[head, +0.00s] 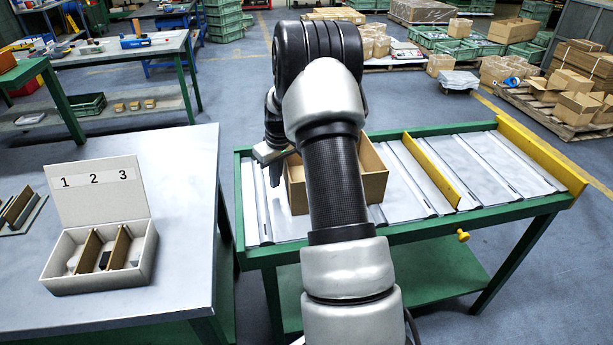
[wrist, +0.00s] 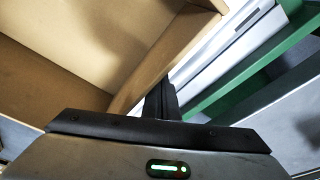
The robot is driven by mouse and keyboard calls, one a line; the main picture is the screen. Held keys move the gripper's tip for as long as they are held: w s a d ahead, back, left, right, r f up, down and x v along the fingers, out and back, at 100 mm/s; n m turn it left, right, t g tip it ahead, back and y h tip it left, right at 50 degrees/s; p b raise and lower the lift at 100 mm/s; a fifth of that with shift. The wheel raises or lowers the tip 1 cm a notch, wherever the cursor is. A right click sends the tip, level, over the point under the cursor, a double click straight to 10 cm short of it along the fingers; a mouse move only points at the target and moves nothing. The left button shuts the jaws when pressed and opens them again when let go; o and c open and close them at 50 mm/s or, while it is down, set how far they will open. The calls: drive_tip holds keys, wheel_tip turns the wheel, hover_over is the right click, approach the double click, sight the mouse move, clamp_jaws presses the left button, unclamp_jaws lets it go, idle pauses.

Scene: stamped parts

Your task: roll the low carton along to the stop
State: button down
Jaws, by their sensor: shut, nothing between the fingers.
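The low carton (head: 373,172) is an open brown box on the roller table, near its left end. My arm hides its middle in the head view. In the wrist view its inside (wrist: 85,45) fills the upper left, and it looks empty there. My gripper (head: 275,174) is at the carton's left end, pointing down. In the wrist view the closed fingers (wrist: 160,100) are just outside a carton wall; I cannot tell whether they touch it. A yellow bar (head: 430,168) crosses the table right of the carton, and a taller yellow bar (head: 540,155) closes the right end.
The green-framed table (head: 400,236) has bare grey rollers between the carton and the first yellow bar. A yellow knob (head: 463,236) is on its front edge. At left, a grey bench (head: 180,200) carries a white box (head: 100,278) with compartments marked 1, 2, 3.

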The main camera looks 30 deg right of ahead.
drive_tip(key=shift+s+d, duration=0.4)
drive_tip(key=shift+d, duration=0.55)
drive_tip(key=shift+s+d, duration=0.35)
drive_tip(key=shift+d, duration=0.65)
drive_tip(key=shift+s+d, duration=0.4)
drive_tip(key=shift+d, duration=0.55)
drive_tip(key=shift+s+d, duration=0.35)
drive_tip(key=shift+d, duration=0.6)
drive_tip(key=shift+s+d, duration=0.4)
drive_tip(key=shift+d, duration=0.55)
drive_tip(key=shift+s+d, duration=0.35)
drive_tip(key=shift+d, duration=0.6)
drive_tip(key=shift+s+d, duration=0.15)
drive_tip(key=shift+d, duration=0.15)
drive_tip(key=shift+s+d, duration=0.45)
drive_tip(key=shift+d, duration=0.75)
drive_tip(key=shift+s+d, duration=0.45)
drive_tip(key=shift+d, duration=0.7)
drive_tip(key=shift+s+d, duration=0.45)
drive_tip(key=shift+d, duration=0.75)
drive_tip(key=shift+a, duration=0.2)
